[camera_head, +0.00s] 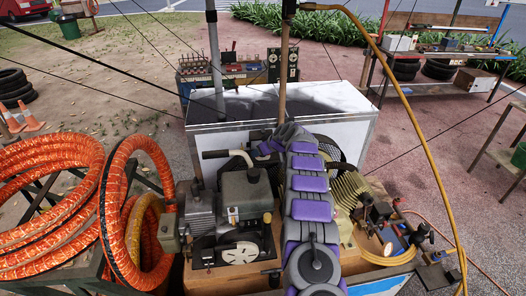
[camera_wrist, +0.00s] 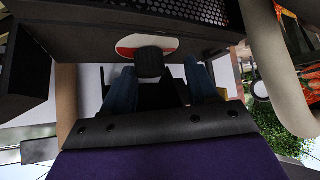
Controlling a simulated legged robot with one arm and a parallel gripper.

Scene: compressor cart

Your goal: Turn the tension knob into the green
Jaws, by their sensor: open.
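In the wrist view, a dark ribbed knob (camera_wrist: 150,62), which I take for the tension knob, stands in front of a round red and white dial (camera_wrist: 128,44). No green shows on the visible part of the dial. My gripper (camera_wrist: 160,70) is open, with one blue-grey finger on each side of the knob. Whether either finger touches the knob I cannot tell. In the head view, my purple and grey arm reaches over the compressor cart (camera_head: 205,281) and hides my gripper and the knob.
A grey motor and pump unit (camera_head: 245,192) is left of my arm, and a ribbed tan part (camera_head: 350,190) is right of it. Orange hose coils (camera_head: 50,190) fill the left side. A yellow hose (camera_head: 425,140) hangs at the right. A perforated dark panel (camera_wrist: 180,10) is close in the wrist view.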

